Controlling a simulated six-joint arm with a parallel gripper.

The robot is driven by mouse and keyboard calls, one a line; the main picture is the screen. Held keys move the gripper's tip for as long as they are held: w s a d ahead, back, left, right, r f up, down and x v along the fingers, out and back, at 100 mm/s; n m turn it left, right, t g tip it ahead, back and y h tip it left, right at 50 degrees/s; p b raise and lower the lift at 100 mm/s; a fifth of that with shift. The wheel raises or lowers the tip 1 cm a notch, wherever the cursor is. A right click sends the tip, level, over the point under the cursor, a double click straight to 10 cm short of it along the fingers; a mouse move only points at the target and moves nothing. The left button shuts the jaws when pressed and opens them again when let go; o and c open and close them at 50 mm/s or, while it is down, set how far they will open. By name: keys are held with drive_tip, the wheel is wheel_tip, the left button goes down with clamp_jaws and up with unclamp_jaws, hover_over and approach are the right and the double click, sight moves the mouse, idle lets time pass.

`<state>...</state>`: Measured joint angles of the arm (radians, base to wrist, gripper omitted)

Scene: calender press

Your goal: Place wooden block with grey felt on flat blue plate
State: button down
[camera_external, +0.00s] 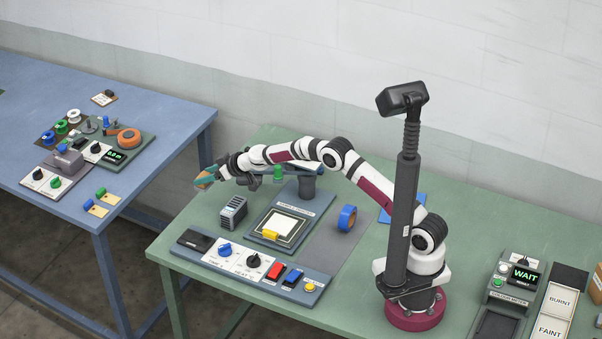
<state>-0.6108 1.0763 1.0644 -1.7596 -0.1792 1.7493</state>
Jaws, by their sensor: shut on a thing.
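My gripper (224,172) is at the end of the outstretched arm, above the left part of the green table. It is shut on a small block (204,178) with a brown, wood-like part and a grey-teal face. The block is tilted and held in the air, clear of the table. I cannot make out the felt clearly at this size. The flat blue plate (391,209) lies on the green table behind my arm, which hides part of it. The gripper and block are far to the left of the plate.
Below the gripper stand a dark finned block (233,212), the press with its white pad (279,229) and a control panel (246,263). A blue roll (347,218) stands beside them. A colour meter (514,281) is at right. A blue table (172,120) stands left, across a gap.

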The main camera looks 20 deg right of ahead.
drive_tip(key=w+d+r+n+g, duration=0.1)
drive_tip(key=w+d+r, duration=0.35)
drive_tip(key=d, duration=0.25)
drive_tip(key=w+d+r+n, duration=0.1)
drive_tip(key=w+d+r, duration=0.2)
drive_tip(key=d+r, duration=0.35)
drive_tip(key=d+y, duration=0.1)
drive_tip(key=d, duration=1.1)
drive_tip(key=s+d+f, duration=0.2)
drive_tip(key=d, duration=0.6)
drive_tip(key=s+d+f+m, duration=0.1)
drive_tip(key=s+d+f, duration=0.15)
drive_tip(key=d, duration=0.45)
drive_tip(key=s+d+f, duration=0.2)
drive_tip(key=d, duration=0.6)
drive_tip(key=s+d+f, duration=0.1)
drive_tip(key=s+d, duration=0.5)
drive_tip(key=s, duration=0.3)
drive_tip(key=s+d+f+m+t+h, duration=0.1)
drive_tip(key=s+d+f, duration=0.1)
drive_tip(key=s+d, duration=0.5)
drive_tip(key=s+d+f, duration=0.1)
drive_tip(key=s+d, duration=0.3)
drive_tip(key=s, duration=0.6)
drive_tip(key=x, duration=1.2)
drive_tip(key=shift+w+d+r, duration=0.1)
drive_tip(key=shift+w+r, duration=0.15)
drive_tip(key=shift+w, duration=0.15)
wheel_tip(320, 180, down, 4)
drive_tip(key=shift+w+f, duration=0.15)
